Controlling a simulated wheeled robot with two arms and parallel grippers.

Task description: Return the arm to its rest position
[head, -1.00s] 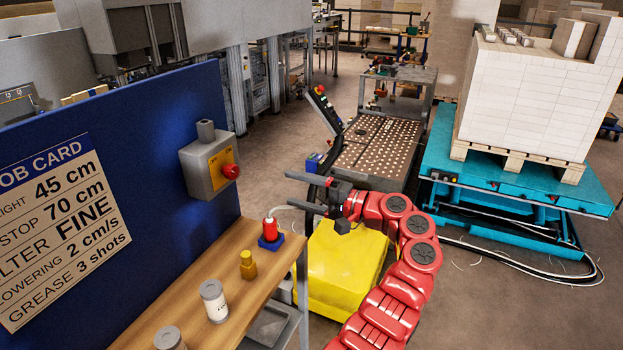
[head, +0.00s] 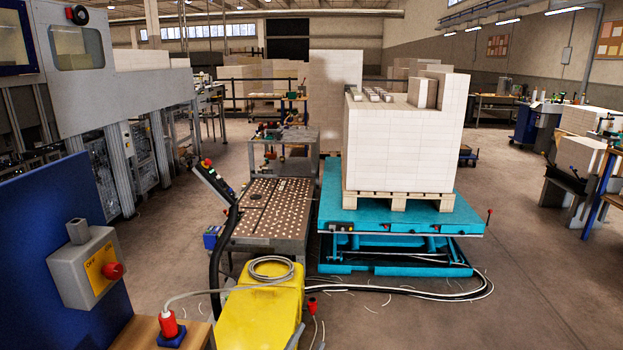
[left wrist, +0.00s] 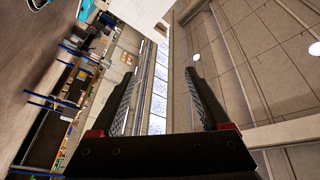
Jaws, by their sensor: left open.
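My left gripper (left wrist: 161,80) shows in the left wrist view, its two dark fingers spread wide apart with nothing between them. Behind the fingers are the ceiling, a row of windows and the hall's side, turned on edge. No arm or gripper of mine shows in the head view, so where the left gripper stands relative to the pallet load cannot be told there. The right gripper is not seen.
A teal lift table (head: 400,222) carries a wooden pallet (head: 398,200) with a tall white ream stack (head: 400,150). A perforated table (head: 268,212) and a yellow unit (head: 260,315) stand left of it. A control box (head: 88,268) is at left. Cables cross the floor.

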